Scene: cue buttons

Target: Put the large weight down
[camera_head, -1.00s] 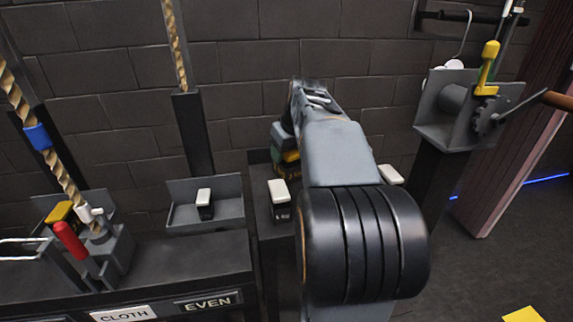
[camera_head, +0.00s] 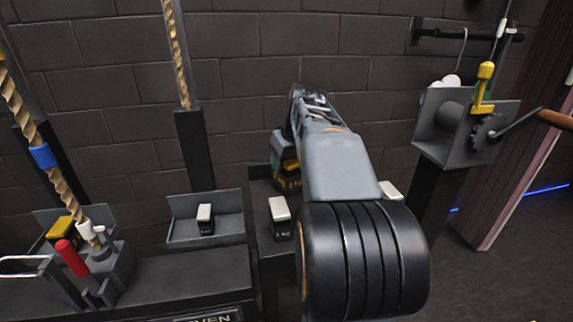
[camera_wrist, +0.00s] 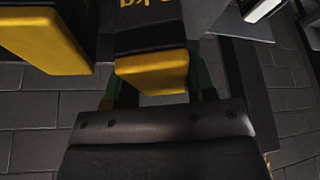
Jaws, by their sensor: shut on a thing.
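The large weight is a black block with a yellow end and yellow lettering; it shows in the wrist view (camera_wrist: 152,72) and, partly, in the head view (camera_head: 288,182). My gripper (camera_wrist: 160,84) is shut on it, with a green finger on each side of the yellow end. In the head view my gripper (camera_head: 285,148) is largely hidden by my own arm. The weight is over or at the dark stand (camera_head: 262,222) in the middle; whether it touches the surface cannot be told. A second black and yellow block (camera_wrist: 45,45) lies beside it in the wrist view.
White-topped weights stand on the middle stand (camera_head: 280,217), in the grey tray (camera_head: 205,218) and behind my arm (camera_head: 390,190). A yellow-topped weight (camera_head: 62,228) is in the left tray. A red-handled lever (camera_head: 72,258) is at left, a winch (camera_head: 465,125) at right. A brick wall closes the back.

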